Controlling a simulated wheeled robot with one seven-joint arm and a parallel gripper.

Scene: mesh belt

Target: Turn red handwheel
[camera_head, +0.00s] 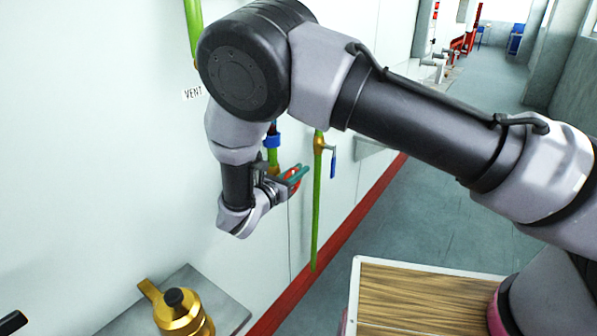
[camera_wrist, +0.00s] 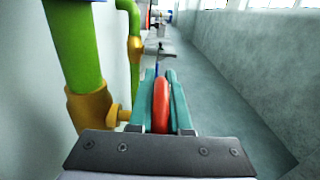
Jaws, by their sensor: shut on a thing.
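The red handwheel (camera_wrist: 161,105) shows edge-on in the wrist view, between the two teal fingers of my gripper (camera_wrist: 162,92). The fingers are shut on its rim, one on each side. A brass valve body (camera_wrist: 92,107) on a thick green pipe stands just left of the wheel, with its stem pointing to the wheel. In the head view only a small part of the red handwheel (camera_head: 294,180) shows beside the teal fingers of my gripper (camera_head: 297,174). My arm hides most of the valve there.
A thinner green pipe (camera_head: 317,200) with a blue lever (camera_head: 333,163) stands right of my gripper. A brass fitting (camera_head: 178,308) sits on a grey shelf (camera_head: 226,303) at lower left. A wood-topped surface (camera_head: 425,295) is at lower right. The grey floor (camera_head: 440,190) behind is open.

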